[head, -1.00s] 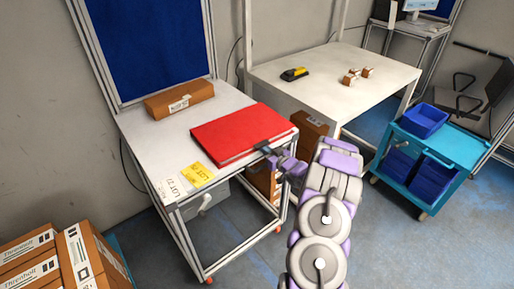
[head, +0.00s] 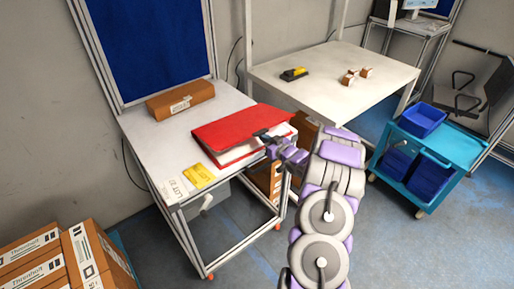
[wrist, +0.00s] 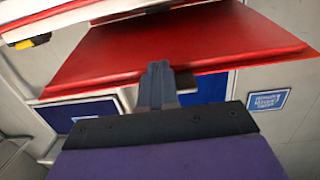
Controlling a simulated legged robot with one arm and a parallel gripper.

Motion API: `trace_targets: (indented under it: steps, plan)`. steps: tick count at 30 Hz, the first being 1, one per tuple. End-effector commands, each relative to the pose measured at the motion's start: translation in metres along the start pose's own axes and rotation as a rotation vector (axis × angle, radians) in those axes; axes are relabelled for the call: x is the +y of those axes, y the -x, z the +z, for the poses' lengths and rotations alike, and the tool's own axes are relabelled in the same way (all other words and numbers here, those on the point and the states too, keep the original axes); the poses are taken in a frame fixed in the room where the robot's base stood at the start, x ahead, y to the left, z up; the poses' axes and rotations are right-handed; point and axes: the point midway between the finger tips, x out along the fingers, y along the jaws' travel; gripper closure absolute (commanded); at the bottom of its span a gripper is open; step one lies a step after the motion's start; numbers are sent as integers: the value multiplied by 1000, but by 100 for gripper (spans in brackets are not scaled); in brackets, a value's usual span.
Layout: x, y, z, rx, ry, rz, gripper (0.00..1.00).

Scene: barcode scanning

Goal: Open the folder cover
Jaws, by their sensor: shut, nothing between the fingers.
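The red folder (head: 236,130) lies on the white table (head: 172,140). Its cover is partly raised along the near right edge, and white pages (head: 240,152) show beneath it. My gripper (head: 264,138) is shut and holds nothing. Its fingers are at the raised edge of the cover, reaching in from the right. In the wrist view, the red cover (wrist: 170,50) spreads above and beyond my shut fingers (wrist: 157,75), whose tips appear under or against it. I cannot tell exactly where they touch.
A brown box (head: 180,100) stands behind the folder. Yellow (head: 199,177) and white labels (head: 175,188) lie at the table's front left. A second table (head: 330,75) holds a yellow-black scanner (head: 293,74) and small boxes. A blue cart (head: 440,150) stands right.

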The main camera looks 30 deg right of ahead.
Motion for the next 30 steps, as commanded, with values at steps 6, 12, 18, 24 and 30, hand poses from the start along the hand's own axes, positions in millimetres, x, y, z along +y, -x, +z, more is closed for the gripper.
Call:
trace_targets:
  steps: [6, 12, 18, 24, 30]
  plan:
    - [0, 0, 0, 0, 0, 0, 100]
    - [0, -2, -11, 1, 2, 0, 100]
    - [0, -5, -27, 1, 2, 0, 100]
    - [1, -9, -43, 2, 1, 1, 100]
    - [1, -12, -59, 2, 1, 1, 100]
